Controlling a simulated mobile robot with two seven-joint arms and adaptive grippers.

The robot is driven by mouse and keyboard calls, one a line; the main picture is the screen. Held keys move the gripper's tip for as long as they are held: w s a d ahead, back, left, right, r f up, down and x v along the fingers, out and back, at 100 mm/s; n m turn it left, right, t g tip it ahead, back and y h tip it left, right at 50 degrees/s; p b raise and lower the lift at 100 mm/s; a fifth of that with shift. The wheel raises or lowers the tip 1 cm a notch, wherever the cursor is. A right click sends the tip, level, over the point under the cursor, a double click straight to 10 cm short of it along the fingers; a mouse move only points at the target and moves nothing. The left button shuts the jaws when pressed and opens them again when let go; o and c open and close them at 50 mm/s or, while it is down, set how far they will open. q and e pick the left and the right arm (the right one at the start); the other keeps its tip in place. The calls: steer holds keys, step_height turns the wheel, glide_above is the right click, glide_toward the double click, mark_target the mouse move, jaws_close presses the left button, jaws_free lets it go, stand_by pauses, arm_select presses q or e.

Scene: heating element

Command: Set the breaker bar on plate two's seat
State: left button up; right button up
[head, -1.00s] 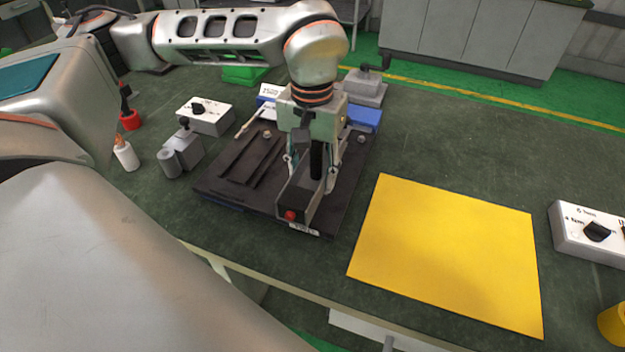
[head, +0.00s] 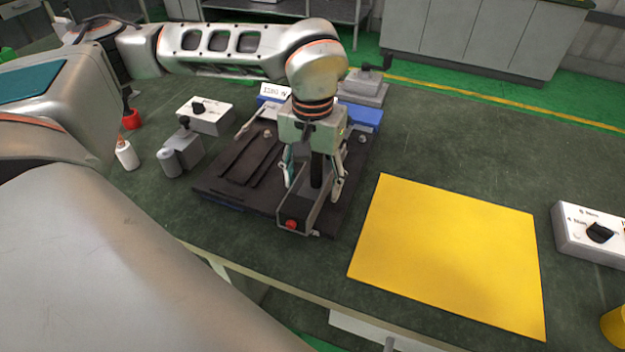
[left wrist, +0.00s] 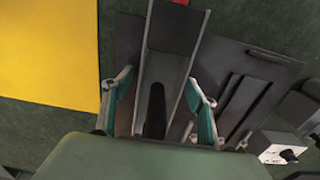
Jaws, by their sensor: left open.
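The breaker bar, a grey channel-shaped piece (head: 308,209) with a black upright grip (head: 316,172) and a red end knob (head: 291,224), lies at the right part of the dark plate (head: 225,190). Its near end reaches the plate's front edge. My left gripper (head: 314,185) is open, pointing down over the bar, one finger on each side of the black grip. In the left wrist view the grip (left wrist: 156,112) stands between the spread fingers (left wrist: 162,108), with a gap on both sides. The gripper hides the bar's far end. Whether the bar is fully seated cannot be told. My right gripper is not in view.
A yellow sheet (head: 450,255) lies right of the plate. White switch boxes (head: 205,115) (head: 590,232), a grey block (head: 182,150), a white bottle (head: 126,154) and a crank device (head: 363,87) stand around. The green bench beyond the yellow sheet is clear.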

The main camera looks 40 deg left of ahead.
arm_select(q)
step_height(320, 180, up, 12)
steer(key=p, duration=0.1)
steer(key=shift+r, duration=0.15)
stand_by(0.7)
